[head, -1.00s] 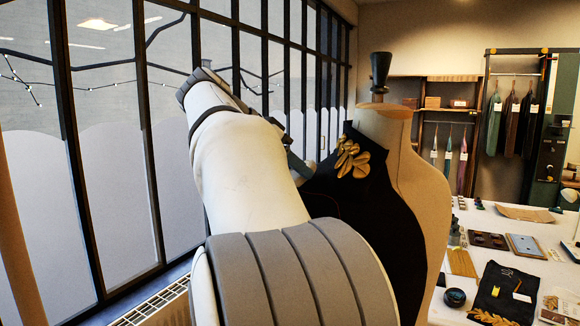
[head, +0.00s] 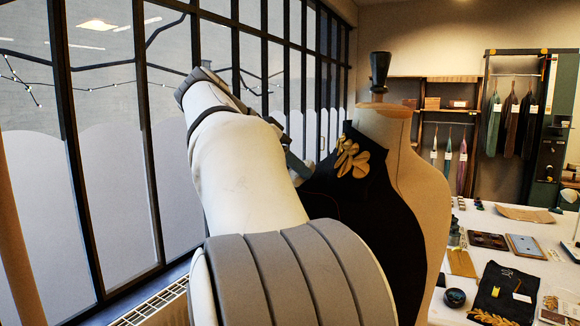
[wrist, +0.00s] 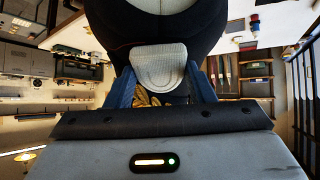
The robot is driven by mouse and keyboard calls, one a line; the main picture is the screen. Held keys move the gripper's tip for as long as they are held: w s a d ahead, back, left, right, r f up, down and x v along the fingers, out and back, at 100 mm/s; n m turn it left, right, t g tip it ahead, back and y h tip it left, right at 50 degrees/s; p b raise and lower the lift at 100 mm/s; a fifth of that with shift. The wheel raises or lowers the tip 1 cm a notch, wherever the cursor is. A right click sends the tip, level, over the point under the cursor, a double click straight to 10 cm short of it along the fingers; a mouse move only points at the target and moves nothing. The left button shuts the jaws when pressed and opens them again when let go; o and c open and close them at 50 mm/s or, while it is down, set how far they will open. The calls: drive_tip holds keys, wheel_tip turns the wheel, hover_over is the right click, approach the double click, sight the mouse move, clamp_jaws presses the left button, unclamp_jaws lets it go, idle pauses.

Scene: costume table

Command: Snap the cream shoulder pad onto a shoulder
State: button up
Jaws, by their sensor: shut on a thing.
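The cream shoulder pad (wrist: 160,66) is held between the two blue fingers of my gripper (wrist: 161,88) in the wrist view. Its rounded pale face lies against the dark garment, but I cannot tell whether it touches it. In the head view the dress form (head: 415,190) wears a black garment (head: 375,225) with a gold leaf ornament (head: 350,158) on its upper part. My arm hides most of my gripper there, and the pad is not visible in that view. Some gold leaves also show below the pad in the wrist view (wrist: 146,99).
A white table (head: 515,228) stands right of the form, with trays, a dark cloth (head: 503,292) and a round dark tin (head: 455,298). Hanging racks (head: 515,120) stand behind. A barred window wall (head: 110,150) and a radiator (head: 155,305) are on the left.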

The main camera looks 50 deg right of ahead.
drive_tip(key=shift+s+d+f+b, duration=0.1)
drive_tip(key=shift+d+f+b, duration=0.15)
drive_tip(key=shift+f+b, duration=0.35)
idle(0.7)
drive_tip(key=o, duration=1.5)
drive_tip(key=shift+w+a+r+p, duration=0.2)
drive_tip(key=shift+a+r+p, duration=0.4)
drive_tip(key=shift+r+p, duration=0.5)
drive_tip(key=shift+w+a+r+p, duration=0.25)
drive_tip(key=shift+a+r+p, duration=0.45)
drive_tip(key=shift+r, duration=0.6)
drive_tip(key=shift+w+a+r+p, duration=0.2)
drive_tip(key=shift+a+r+p, duration=0.25)
drive_tip(key=shift+r+p, duration=0.7)
